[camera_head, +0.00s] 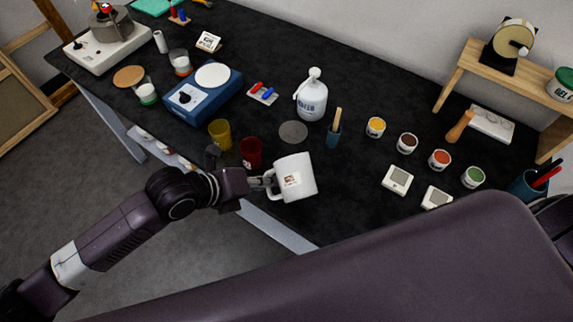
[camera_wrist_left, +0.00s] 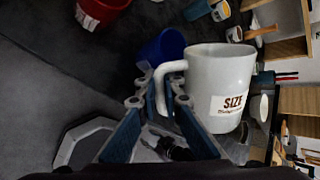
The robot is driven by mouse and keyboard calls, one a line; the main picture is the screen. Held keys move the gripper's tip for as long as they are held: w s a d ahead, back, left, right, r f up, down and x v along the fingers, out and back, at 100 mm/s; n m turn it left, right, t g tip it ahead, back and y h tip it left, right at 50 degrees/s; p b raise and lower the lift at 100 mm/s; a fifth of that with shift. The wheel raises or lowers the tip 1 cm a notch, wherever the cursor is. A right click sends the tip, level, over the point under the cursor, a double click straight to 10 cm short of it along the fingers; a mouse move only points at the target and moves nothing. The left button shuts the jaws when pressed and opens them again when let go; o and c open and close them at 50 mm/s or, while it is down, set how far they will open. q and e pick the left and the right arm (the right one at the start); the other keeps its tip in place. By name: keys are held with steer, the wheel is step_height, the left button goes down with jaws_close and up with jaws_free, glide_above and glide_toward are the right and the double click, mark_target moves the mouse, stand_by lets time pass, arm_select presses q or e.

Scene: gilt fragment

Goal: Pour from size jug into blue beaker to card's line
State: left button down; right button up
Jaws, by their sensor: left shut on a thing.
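The white size jug (camera_head: 299,172) has a label on its side, which reads "SIZE" in the left wrist view (camera_wrist_left: 212,75). My left gripper (camera_head: 268,181) is shut on the jug's handle, near the table's front edge; its blue-padded fingers also show in the left wrist view (camera_wrist_left: 164,98). The blue beaker (camera_wrist_left: 166,45) shows just behind the jug's handle in the left wrist view. It does not show in the head view. A small white card (camera_head: 209,42) stands at the back; its print is too small to read. The jug's contents are hidden. My right gripper is out of view.
A red beaker (camera_head: 251,152) and a yellow beaker (camera_head: 220,134) stand left of the jug. Several paint pots, including a yellow one (camera_head: 376,127), stand at the right.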

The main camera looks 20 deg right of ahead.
arm_select(q)
steer(key=shift+r, duration=0.1)
stand_by(0.6)
steer(key=shift+s+g, duration=0.2)
steer(key=shift+g, duration=0.1)
steer(key=shift+s, duration=0.2)
steer(key=shift+r+n+g+p, duration=0.15)
steer(key=shift+n+g+p, duration=0.15)
steer(key=shift+g+p, duration=0.1)
stand_by(0.9)
